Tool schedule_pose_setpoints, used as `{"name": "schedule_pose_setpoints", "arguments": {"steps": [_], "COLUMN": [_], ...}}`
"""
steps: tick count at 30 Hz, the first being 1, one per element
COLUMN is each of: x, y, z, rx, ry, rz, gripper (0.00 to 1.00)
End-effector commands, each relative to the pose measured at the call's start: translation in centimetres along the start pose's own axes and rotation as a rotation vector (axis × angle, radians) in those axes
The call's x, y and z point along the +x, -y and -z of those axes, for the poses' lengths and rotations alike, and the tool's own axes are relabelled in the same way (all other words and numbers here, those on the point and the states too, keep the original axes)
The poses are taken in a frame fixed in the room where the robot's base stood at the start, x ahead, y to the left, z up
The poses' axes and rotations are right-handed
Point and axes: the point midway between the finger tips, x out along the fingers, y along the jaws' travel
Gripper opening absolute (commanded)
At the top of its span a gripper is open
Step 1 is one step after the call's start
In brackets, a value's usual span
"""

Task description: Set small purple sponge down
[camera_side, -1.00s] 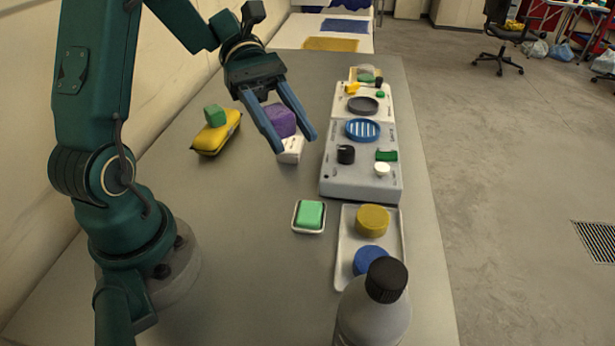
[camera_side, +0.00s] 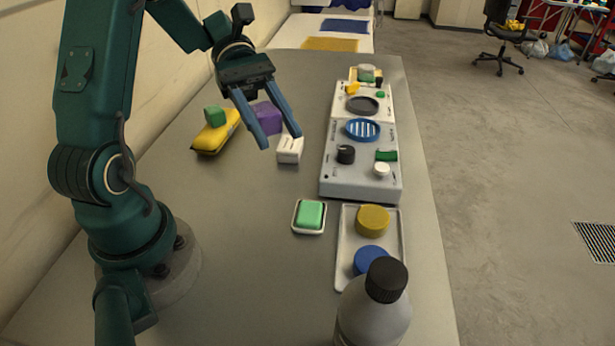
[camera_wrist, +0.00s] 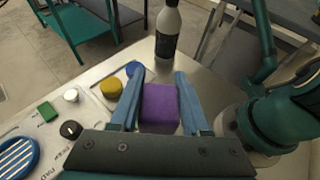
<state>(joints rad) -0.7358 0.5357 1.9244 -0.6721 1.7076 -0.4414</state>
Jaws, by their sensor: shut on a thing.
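The small purple sponge (camera_side: 267,118) is a purple block between the two blue fingers of my gripper (camera_side: 281,141). In the wrist view the sponge (camera_wrist: 160,103) also sits between the fingers, and my gripper (camera_wrist: 158,76) is shut on it. In the side view the nearer finger partly covers it. It appears up and left of a small white block (camera_side: 290,149). Its height above the table cannot be told.
A yellow pouch-like thing (camera_side: 209,143) with a green block (camera_side: 215,111) on it lies left. A grey panel (camera_side: 361,185) stands right. In front are a green block in a small dish (camera_side: 322,232), a white tray (camera_side: 347,277) and a bottle (camera_side: 366,321). Bare table lies between.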

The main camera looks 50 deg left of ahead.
Motion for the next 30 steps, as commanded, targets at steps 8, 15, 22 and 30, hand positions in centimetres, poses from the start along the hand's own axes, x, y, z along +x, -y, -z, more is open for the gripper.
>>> {"name": "schedule_pose_setpoints", "arguments": {"steps": [8,15,22,30], "x": [1.3,5.1,11.0,15.1], "y": [1.9,2.1,2.1,1.9], "z": [3.1,3.8,4.7,5.4], "rx": [0.103,0.11,0.108,0.11], "ry": [0.001,0.002,0.003,-0.001], "rz": [0.252,0.277,0.277,0.271], "gripper": [0.0,0.0,0.0,0.0]}}
